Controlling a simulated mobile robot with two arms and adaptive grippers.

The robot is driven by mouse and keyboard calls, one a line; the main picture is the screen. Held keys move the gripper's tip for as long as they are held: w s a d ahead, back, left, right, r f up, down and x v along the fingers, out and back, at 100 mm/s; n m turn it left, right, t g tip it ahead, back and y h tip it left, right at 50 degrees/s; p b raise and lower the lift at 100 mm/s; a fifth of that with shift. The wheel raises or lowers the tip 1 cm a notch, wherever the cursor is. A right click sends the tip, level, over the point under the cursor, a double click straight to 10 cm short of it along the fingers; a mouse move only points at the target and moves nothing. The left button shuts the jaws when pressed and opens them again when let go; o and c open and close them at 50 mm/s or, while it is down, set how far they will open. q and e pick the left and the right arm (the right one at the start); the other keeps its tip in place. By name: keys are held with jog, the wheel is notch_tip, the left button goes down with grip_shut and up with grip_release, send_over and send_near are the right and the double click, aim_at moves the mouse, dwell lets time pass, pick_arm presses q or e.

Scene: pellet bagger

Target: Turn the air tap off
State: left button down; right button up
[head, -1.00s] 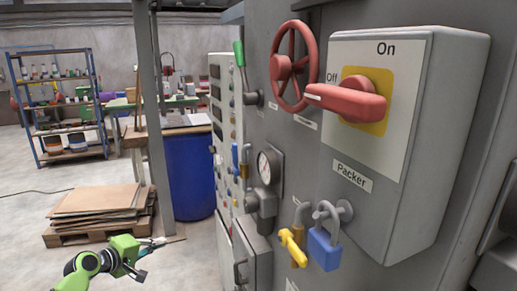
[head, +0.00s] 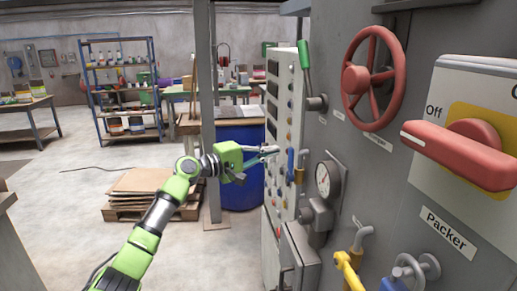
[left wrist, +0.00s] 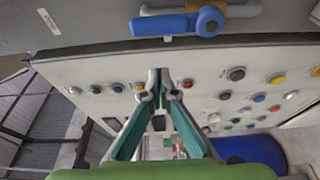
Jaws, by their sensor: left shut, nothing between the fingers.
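A tap with a blue lever handle (head: 291,165) and a brass-yellow body is on the grey machine wall, beside the button panel. The lever hangs upright, along the pipe, in the head view. My left gripper (head: 273,150) is shut and empty, just left of the handle in the head view. In the left wrist view its fingertips (left wrist: 158,88) are below the handle and apart from it. My right gripper is not in view.
A button panel (left wrist: 105,72) is close behind my left fingers. A pressure gauge (head: 323,178), a red handwheel (head: 356,80), a green lever (head: 304,55) and a red Packer switch (head: 460,150) are on the machine. A yellow-handled tap (head: 347,268) is lower down.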

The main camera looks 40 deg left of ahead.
aim_at(291, 164)
pick_arm(q)
jog(key=d+p, duration=0.1)
jog(key=d, duration=0.1)
jog(key=d+p, duration=0.1)
jog(key=p, duration=0.1)
jog(key=shift+s+d, duration=0.4)
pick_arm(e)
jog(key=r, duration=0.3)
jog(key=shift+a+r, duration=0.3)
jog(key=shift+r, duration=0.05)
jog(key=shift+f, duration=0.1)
